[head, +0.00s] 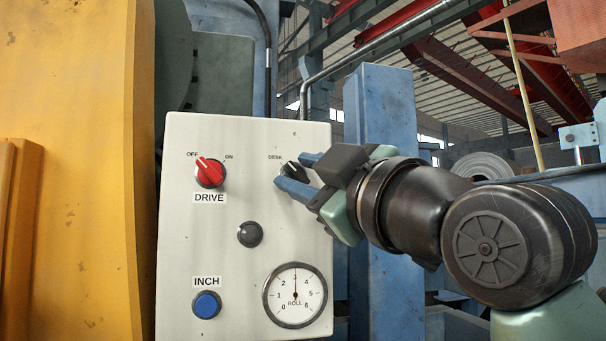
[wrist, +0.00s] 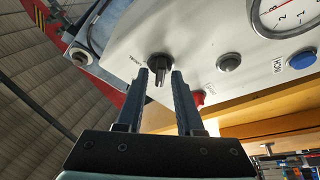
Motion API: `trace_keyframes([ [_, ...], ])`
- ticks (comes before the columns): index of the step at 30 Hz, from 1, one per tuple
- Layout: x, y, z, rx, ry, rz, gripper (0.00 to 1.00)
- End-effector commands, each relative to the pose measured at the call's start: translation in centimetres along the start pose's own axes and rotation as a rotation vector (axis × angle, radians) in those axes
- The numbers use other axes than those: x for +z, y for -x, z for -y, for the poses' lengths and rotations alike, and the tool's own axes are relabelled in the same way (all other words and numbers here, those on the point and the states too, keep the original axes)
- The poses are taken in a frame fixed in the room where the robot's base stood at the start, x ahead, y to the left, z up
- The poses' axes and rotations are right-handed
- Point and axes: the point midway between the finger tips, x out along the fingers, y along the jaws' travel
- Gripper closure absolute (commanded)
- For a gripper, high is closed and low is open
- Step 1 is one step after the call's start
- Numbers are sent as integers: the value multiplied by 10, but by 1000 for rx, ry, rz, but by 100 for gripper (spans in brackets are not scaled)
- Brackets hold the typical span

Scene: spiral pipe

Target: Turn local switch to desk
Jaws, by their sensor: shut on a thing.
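The local switch is a small black knob (head: 290,169) at the upper right of a white control panel (head: 225,265), with the label DESK to its upper left. Its white mark appears to tilt up and left, towards that label; any label on its right is hidden by my gripper. My gripper (head: 294,173) reaches in from the right with its two blue fingers on either side of the knob, shut on it. In the wrist view the knob (wrist: 159,64) sits between the fingertips (wrist: 160,74).
A red DRIVE knob (head: 209,172), a dark round button (head: 250,234), a blue INCH button (head: 207,304) and a ROLL dial (head: 295,294) share the panel. A yellow machine body (head: 75,170) stands left. A blue post (head: 377,110) rises behind my gripper.

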Motion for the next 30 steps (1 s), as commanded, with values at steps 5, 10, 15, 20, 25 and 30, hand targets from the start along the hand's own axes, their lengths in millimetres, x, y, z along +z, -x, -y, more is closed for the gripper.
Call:
trace_keyframes([
  [5,-3,0,-4,6,16,-5,100],
  [10,-3,0,-4,6,16,-5,100],
  [15,-2,0,-4,6,16,-5,59],
  [20,-2,0,-3,3,14,-3,56],
  [25,-1,0,-1,0,13,-2,56],
  [30,0,-2,5,-2,12,-3,56],
])
